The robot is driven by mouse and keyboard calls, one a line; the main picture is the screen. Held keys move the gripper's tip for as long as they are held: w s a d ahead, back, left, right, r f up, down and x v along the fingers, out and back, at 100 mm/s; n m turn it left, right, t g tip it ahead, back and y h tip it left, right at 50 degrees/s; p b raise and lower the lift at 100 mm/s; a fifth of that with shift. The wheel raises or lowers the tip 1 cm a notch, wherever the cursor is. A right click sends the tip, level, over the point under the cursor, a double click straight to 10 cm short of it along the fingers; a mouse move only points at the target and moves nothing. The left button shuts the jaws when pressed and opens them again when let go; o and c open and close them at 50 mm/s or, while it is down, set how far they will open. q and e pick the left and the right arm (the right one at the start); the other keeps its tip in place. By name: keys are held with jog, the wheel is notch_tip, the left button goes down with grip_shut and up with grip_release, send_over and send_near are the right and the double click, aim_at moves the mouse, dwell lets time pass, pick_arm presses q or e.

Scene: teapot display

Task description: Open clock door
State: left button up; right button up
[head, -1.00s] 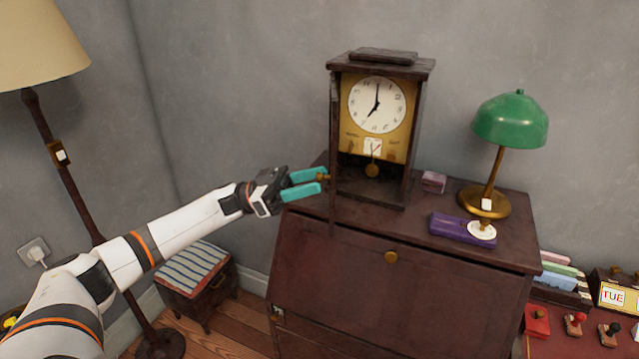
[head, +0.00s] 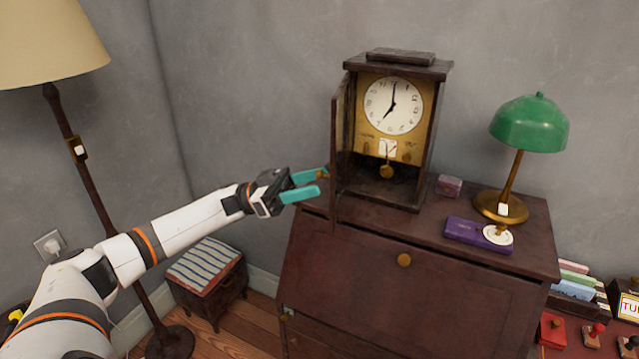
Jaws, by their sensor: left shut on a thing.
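The clock (head: 440,110) is a dark wooden case with a white dial (head: 394,105), a brass plate and a pendulum (head: 387,171). It stands on the dark wooden desk (head: 345,265). Its door (head: 334,165) is hinged on the left and stands swung out, seen nearly edge-on, so the front of the case is uncovered. My left gripper (head: 315,183), with teal fingers, is at the door's left side, shut on the small brass door knob (head: 323,174), which the fingers partly hide. My right gripper is not in view.
A green lamp (head: 530,124), a purple case (head: 470,232) and a small pink box (head: 449,186) stand right of the clock. A floor lamp (head: 68,125) and a striped stool (head: 205,265) are at the left. Free space lies left of the door.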

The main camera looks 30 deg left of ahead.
pick_arm(q)
jog(key=s+b+v, duration=0.2)
jog(key=b+v, duration=0.1)
jog(key=v, duration=0.7)
jog(key=shift+s+b, duration=0.3)
jog(key=shift+b, duration=0.05)
dwell(0.3)
jog(key=shift+f, duration=0.1)
dwell(0.3)
jog(key=b+v, duration=0.4)
jog(key=v, duration=0.7)
jog(key=shift+s+a+f, duration=0.15)
jog(key=shift+a+f, duration=0.05)
jog(key=shift+a, duration=0.15)
